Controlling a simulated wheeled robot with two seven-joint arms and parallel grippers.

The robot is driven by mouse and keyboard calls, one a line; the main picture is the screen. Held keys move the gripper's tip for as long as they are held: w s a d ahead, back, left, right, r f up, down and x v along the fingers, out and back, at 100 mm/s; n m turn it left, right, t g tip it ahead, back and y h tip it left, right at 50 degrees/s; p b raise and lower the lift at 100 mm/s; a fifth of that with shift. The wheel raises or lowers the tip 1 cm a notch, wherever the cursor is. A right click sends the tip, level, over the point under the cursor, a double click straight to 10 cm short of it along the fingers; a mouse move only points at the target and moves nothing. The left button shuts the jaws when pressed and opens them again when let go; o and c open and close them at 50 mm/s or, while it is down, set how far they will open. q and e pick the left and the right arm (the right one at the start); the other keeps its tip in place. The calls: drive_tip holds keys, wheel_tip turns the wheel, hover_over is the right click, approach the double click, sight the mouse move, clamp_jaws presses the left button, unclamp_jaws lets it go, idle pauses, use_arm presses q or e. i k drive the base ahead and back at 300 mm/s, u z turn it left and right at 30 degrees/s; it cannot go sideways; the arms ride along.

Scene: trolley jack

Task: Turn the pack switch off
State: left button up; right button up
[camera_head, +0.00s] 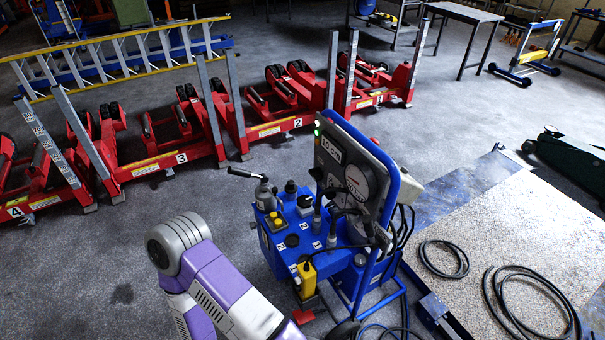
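The pack is a blue wheeled unit (286,262) in the middle of the camera_head view, with a tall dark upright panel. The panel carries a "10 cm" label (331,150) and a round dial (357,183). A small green light (317,132) glows at its upper left edge. A yellow block (275,221) and several black fittings sit on the pack's top. A yellow box (307,278) hangs on its front. I cannot tell which part is the pack switch. One of my purple and grey arms shows at the lower left, beside the pack. Neither gripper is in view.
Red lifting units (178,157) with grey posts stand in a row behind the pack. A yellow ladder (110,55) lies beyond them. Black hoses (530,297) lie on the speckled plate (535,230) at right. A dark green jack (570,155) stands at the right edge. Grey floor at left is clear.

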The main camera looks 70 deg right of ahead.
sight(316, 173)
drive_tip(key=z, duration=1.5)
